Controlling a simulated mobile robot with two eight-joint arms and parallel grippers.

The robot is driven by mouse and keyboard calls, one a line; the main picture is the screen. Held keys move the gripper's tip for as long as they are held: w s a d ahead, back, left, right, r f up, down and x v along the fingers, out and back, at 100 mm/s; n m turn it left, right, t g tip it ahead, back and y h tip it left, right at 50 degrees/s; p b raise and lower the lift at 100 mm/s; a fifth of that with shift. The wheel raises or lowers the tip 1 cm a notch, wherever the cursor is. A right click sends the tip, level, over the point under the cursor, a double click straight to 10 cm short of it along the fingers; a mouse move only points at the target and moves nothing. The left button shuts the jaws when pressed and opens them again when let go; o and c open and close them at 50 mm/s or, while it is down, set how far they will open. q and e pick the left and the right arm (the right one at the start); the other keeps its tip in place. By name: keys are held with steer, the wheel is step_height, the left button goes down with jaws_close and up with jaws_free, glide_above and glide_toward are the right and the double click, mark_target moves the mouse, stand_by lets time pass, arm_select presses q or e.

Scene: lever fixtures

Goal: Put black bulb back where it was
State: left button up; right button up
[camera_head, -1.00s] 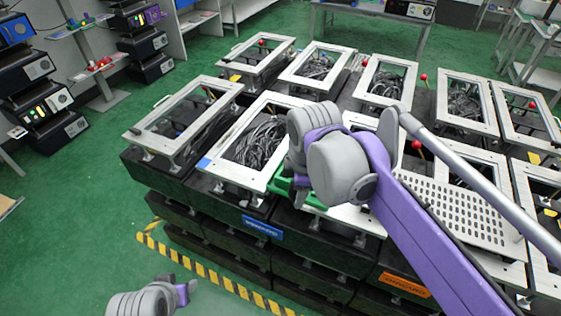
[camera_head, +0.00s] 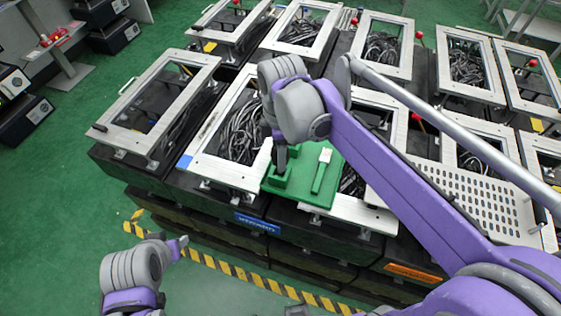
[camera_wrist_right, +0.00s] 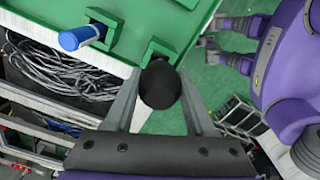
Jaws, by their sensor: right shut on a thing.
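The black bulb (camera_wrist_right: 160,85) is round and dark, and sits between the two fingers of my right gripper (camera_wrist_right: 159,97) in the right wrist view. My right gripper (camera_head: 280,155) is shut on it, over the left part of the green board (camera_head: 300,195) in the head view. A square green holder (camera_wrist_right: 158,48) lies directly behind the bulb in the wrist view; I cannot tell whether the bulb touches it. A blue-capped piece (camera_wrist_right: 82,37) stands in another green holder. My left arm is at the lower left; its gripper's jaws are not clear.
The green board lies on a row of black boxes with white metal frames (camera_head: 200,165). Bundles of dark cables (camera_wrist_right: 65,75) fill the open frames. A perforated metal plate (camera_head: 480,205) is at the right.

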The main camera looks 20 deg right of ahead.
step_height(320, 180, down, 4)
steer(key=shift+w+f, duration=0.1)
steer(key=o, duration=0.8)
steer(key=shift+o, duration=0.2)
step_height(320, 180, up, 12)
steer(key=shift+r+p, duration=0.1)
steer(key=shift+p, duration=0.2)
